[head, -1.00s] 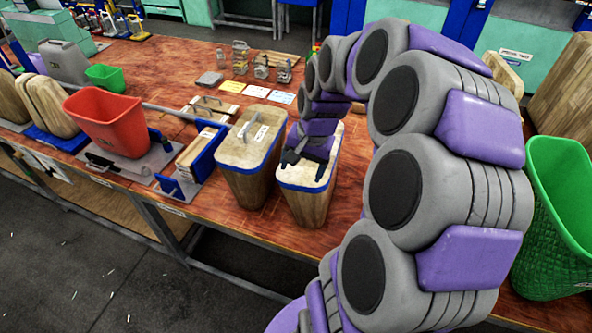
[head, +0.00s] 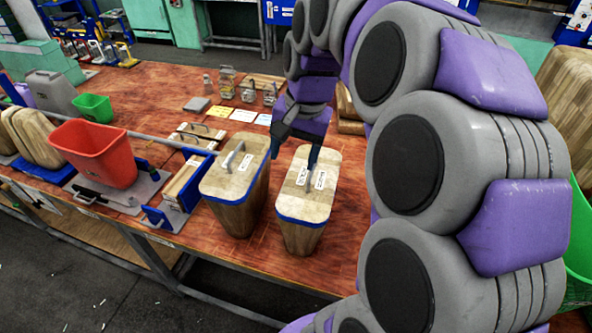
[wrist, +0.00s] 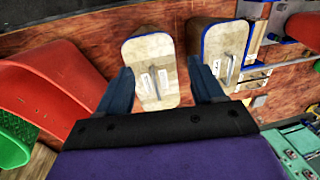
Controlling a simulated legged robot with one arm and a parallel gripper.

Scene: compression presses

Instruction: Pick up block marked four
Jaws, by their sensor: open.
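Two tapered wooden blocks with blue trim, top handles and white labels stand side by side on the bench: a left block (head: 235,180) and a right block (head: 303,205). The label print is too small to read, so I cannot tell which is marked four. My gripper (head: 295,158) is open and empty over the back part of the right block's top. In the wrist view, my gripper (wrist: 160,66) has its fingers on either side of the right block (wrist: 148,50), whose handle shows between them. The left block (wrist: 226,42) is beside it, past one finger.
A red bin (head: 95,152), a green bin (head: 93,107) and a blue-ended press fixture (head: 185,190) stand left of the blocks. Colored cards (head: 243,116) and small weights lie behind. My arm covers the right side. The reddish bench top (head: 150,90) has clear patches.

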